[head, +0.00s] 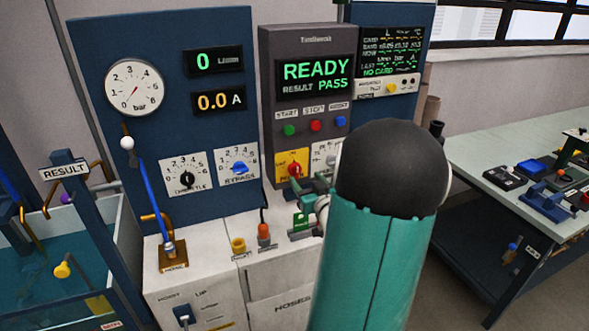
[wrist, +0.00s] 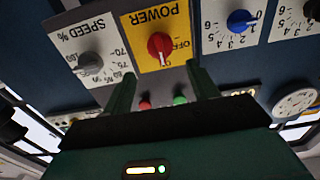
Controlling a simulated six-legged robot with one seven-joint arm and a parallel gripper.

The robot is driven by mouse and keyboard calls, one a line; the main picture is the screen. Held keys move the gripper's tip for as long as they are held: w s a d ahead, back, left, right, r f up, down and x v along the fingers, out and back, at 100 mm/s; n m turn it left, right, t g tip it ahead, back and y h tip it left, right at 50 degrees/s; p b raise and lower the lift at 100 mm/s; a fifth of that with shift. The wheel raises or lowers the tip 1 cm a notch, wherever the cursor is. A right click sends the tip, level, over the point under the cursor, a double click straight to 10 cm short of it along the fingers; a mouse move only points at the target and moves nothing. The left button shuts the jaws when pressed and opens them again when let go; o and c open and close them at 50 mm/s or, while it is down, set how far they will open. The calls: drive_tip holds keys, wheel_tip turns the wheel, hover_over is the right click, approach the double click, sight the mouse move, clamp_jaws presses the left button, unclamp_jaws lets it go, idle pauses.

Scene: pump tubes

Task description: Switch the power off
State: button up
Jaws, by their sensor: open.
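The red power knob (head: 296,168) sits on a yellow plate on the grey panel in the head view. In the wrist view, which is upside down, the red knob (wrist: 160,45) shows on its yellow POWER plate (wrist: 150,20), with OFF lettered beside it. In the head view my arm hides most of the gripper. The display (head: 316,76) is lit and reads READY, RESULT PASS.
The speed knob (wrist: 90,62) on its white plate is close beside the power plate. Green, red and blue buttons (head: 315,126) are above it in the head view. A bypass knob (head: 238,168) is to the left. Fittings stand on the white counter (head: 205,262) below.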

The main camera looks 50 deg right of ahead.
sight(298, 170)
drive_tip(key=x, duration=0.7)
drive_tip(key=shift+w, duration=0.4)
drive_tip(key=shift+d, duration=0.1)
drive_tip(key=c, duration=1)
